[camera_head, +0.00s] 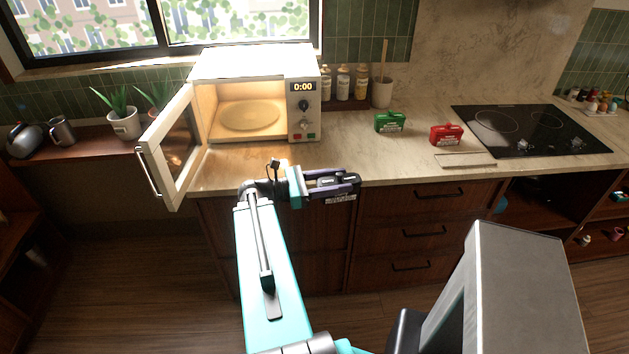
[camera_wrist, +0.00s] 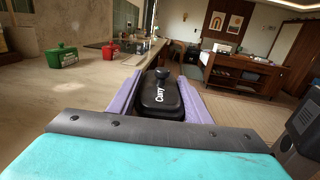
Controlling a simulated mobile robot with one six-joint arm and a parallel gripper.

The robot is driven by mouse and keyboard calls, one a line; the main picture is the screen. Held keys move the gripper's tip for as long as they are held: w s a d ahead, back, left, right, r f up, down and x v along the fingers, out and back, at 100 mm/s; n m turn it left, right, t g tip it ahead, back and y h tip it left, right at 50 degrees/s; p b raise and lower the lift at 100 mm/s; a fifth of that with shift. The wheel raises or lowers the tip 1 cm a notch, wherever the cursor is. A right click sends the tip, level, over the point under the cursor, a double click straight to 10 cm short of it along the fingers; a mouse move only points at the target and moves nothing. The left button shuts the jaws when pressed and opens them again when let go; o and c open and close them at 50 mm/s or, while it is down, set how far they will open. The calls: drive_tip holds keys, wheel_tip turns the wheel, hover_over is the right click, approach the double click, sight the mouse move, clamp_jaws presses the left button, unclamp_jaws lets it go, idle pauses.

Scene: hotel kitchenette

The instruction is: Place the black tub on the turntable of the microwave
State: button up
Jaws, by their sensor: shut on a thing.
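The black tub (camera_wrist: 160,97), labelled "Curry" and with a knob on its lid, is between the purple fingers of my gripper (camera_wrist: 160,92) in the wrist view. My gripper (camera_head: 340,185) is shut on it. In the head view the gripper points right, in front of the counter edge, to the lower right of the microwave. The tub (camera_head: 325,183) is small and partly hidden by the fingers there. The white microwave (camera_head: 304,70) stands on the counter with its door (camera_head: 165,150) swung open to the left. Its lit inside shows a bare round turntable (camera_head: 250,116).
A green tub (camera_head: 389,122) and a red tub (camera_head: 446,134) stand on the counter right of the microwave, near a pale flat board (camera_head: 465,160). Bottles (camera_head: 343,82) and a utensil pot (camera_head: 382,92) stand behind. The open door juts past the counter's front.

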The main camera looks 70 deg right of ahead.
drive_tip(key=w+a+n+t+h, duration=0.3)
drive_tip(key=w+a, duration=0.3)
drive_tip(key=w, duration=0.5)
drive_tip(key=w+a+n+t+h, duration=0.2)
drive_tip(key=w+a+n+t, duration=0.3)
drive_tip(key=w, duration=0.7)
drive_tip(key=w+a+t+h, duration=0.25)
drive_tip(key=w+a, duration=0.45)
drive_tip(key=w, duration=0.4)
drive_tip(key=w+a+n+t+y, duration=0.1)
drive_tip(key=w+a+n+t, duration=0.2)
drive_tip(key=a, duration=0.9)
drive_tip(key=w+a+n+t+y+b, duration=0.1)
drive_tip(key=w+a+n+t, duration=0.3)
drive_tip(key=w+a+t, duration=0.3)
drive_tip(key=w+a+n+t+y, duration=0.1)
drive_tip(key=w+a+n+t, duration=0.3)
drive_tip(key=w+a, duration=0.5)
drive_tip(key=a+t, duration=0.2)
drive_tip(key=a, duration=0.7)
drive_tip(key=shift+w+a+f, duration=0.2)
drive_tip(key=shift+w+f, duration=0.15)
drive_tip(key=shift+f, duration=0.05)
drive_tip(key=shift+a, duration=0.1)
